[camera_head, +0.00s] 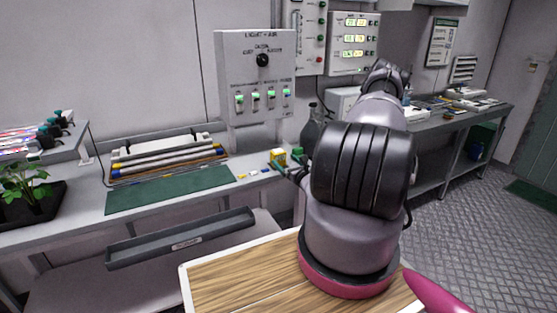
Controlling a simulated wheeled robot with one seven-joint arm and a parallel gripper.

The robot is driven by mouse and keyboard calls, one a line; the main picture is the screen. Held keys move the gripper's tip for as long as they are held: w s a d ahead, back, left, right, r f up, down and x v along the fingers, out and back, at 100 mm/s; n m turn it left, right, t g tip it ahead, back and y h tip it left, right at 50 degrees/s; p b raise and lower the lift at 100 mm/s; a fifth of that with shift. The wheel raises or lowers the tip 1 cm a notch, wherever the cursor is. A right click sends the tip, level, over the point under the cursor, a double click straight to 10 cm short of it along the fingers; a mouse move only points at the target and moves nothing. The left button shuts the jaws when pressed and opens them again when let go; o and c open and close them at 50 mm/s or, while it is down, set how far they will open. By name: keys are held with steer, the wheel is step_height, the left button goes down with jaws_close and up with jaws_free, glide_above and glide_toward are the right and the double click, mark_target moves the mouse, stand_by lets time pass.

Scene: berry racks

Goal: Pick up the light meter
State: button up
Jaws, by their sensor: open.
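A small yellow block-like thing with a pale face (277,156), which may be the light meter, sits at the right end of the bench, below the grey switch panel. It is too small to be sure. My arm rises in front of the camera and reaches down to the bench behind its own black joint. My gripper (287,161), dark with greenish fingertips, is open right at the yellow thing, its fingers close to it. I cannot tell whether they touch it. The wrist is mostly hidden by my arm.
A green mat (170,190) and a rack of tubes (167,158) lie on the bench (75,233). Several small bits lie near the yellow thing. The switch panel (256,75) stands behind. A potted plant (27,183) is at left, a cluttered table (430,122) at right.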

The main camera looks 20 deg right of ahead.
mark_target(282, 157)
steer(key=w, duration=0.4)
steer(key=shift+a, duration=0.15)
steer(key=w, duration=0.5)
steer(key=shift+a+f, duration=0.1)
steer(key=shift+a, duration=0.2)
steer(key=c, duration=1.5)
